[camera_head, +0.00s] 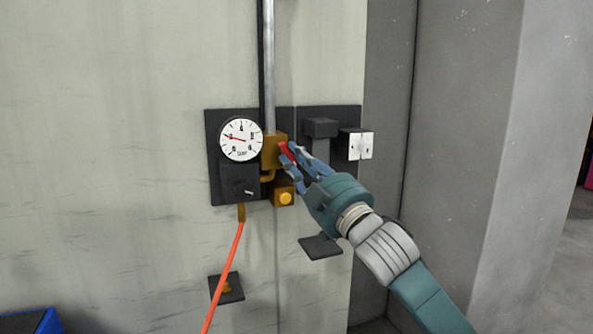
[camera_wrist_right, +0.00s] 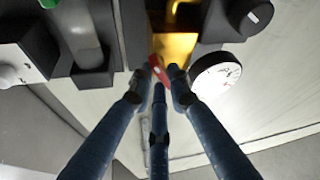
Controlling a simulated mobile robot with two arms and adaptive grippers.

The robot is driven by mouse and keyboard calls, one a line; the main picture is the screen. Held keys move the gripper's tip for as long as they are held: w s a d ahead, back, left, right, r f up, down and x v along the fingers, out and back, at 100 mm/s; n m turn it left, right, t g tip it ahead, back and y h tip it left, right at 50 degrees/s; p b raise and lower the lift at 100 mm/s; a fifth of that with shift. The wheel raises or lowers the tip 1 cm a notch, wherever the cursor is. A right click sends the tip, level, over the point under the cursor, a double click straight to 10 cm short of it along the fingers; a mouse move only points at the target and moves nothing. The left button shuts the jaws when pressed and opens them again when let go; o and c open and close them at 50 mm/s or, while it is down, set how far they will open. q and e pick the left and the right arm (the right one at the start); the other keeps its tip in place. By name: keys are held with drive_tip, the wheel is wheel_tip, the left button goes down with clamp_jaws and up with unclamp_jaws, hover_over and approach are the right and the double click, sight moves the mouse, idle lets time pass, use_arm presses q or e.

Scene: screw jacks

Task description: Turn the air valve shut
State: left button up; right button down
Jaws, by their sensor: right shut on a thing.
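The air valve is a brass block (camera_head: 274,151) on a dark wall plate, below a vertical grey pipe, with a small red handle (camera_head: 286,152) on its front. My right gripper (camera_head: 287,157) is at the valve, its blue fingers shut on the red handle. In the right wrist view the red handle (camera_wrist_right: 158,69) lies tilted between the fingertips (camera_wrist_right: 164,80), in front of the brass block (camera_wrist_right: 174,47). The fingers partly hide the handle in both views. My left gripper is in neither view.
A round pressure gauge (camera_head: 241,139) is just left of the valve, above a dark box with a knob (camera_head: 240,181). An orange hose (camera_head: 223,276) hangs below. A brass fitting with a yellow button (camera_head: 285,198) is under the valve. A dark bracket (camera_head: 320,128) and white plate (camera_head: 356,145) are right.

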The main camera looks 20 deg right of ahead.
drive_tip(key=m+h, duration=0.1)
drive_tip(key=m, duration=0.1)
drive_tip(key=m+t+h, duration=0.1)
drive_tip(key=m, duration=0.2)
drive_tip(key=shift+a+f+b, duration=0.2)
drive_tip(key=shift+b, duration=0.2)
drive_tip(key=shift+m+h, duration=1.2)
drive_tip(key=shift+m, duration=0.7)
drive_tip(key=shift+r+m, duration=0.1)
drive_tip(key=shift+m, duration=0.2)
drive_tip(key=c, duration=1.6)
unclamp_jaws()
drive_tip(key=shift+c, duration=0.2)
drive_tip(key=v, duration=1.2)
drive_tip(key=shift+w, duration=0.1)
